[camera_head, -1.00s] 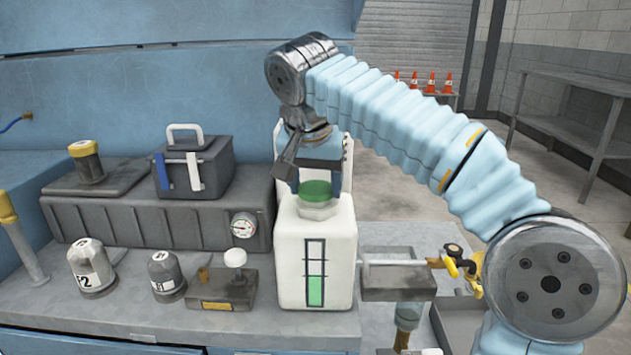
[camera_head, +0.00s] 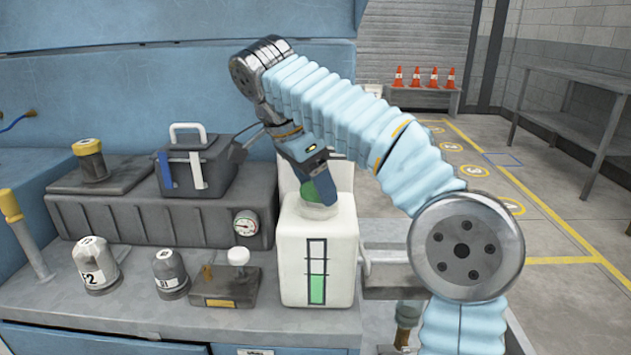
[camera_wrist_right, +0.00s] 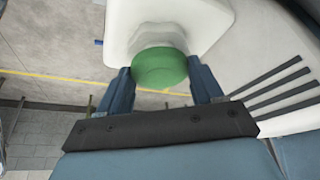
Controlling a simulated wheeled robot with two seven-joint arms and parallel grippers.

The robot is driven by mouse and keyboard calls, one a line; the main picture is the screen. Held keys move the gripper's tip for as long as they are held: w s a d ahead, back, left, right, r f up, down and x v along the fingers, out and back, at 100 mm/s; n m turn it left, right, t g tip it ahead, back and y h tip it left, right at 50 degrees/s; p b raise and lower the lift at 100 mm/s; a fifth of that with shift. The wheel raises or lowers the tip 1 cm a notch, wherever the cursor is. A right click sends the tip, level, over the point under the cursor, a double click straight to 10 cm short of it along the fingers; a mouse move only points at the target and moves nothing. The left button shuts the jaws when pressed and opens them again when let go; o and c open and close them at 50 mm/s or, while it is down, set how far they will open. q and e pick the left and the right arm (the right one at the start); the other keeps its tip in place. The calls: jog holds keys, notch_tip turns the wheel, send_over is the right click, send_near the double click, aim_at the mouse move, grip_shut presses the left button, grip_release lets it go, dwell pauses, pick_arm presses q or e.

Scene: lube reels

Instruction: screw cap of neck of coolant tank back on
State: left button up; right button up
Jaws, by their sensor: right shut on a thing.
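The white coolant tank (camera_head: 319,240) stands upright on the bench, with a green level strip on its front. Its green cap (camera_head: 309,190) sits at the short neck on top, partly hidden by my gripper. In the right wrist view, the green cap (camera_wrist_right: 160,68) is at the end of the pale neck (camera_wrist_right: 157,33). My right gripper (camera_head: 318,188) reaches down from the upper left, tilted, and is shut on the cap, with one finger on each side (camera_wrist_right: 161,82). How far the cap is threaded cannot be told. My left gripper is out of view.
A black box with a white handle (camera_head: 194,167) sits on a grey unit with a gauge (camera_head: 246,223) behind. Open floor lies right.

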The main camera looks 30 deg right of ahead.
jog(key=shift+m, duration=0.3)
jog(key=shift+w+f+m+g, duration=0.1)
jog(key=shift+m+g, duration=0.4)
jog(key=shift+m, duration=0.7)
jog(key=o, duration=1.2)
jog(key=shift+o, duration=0.4)
jog(key=shift+a, duration=0.1)
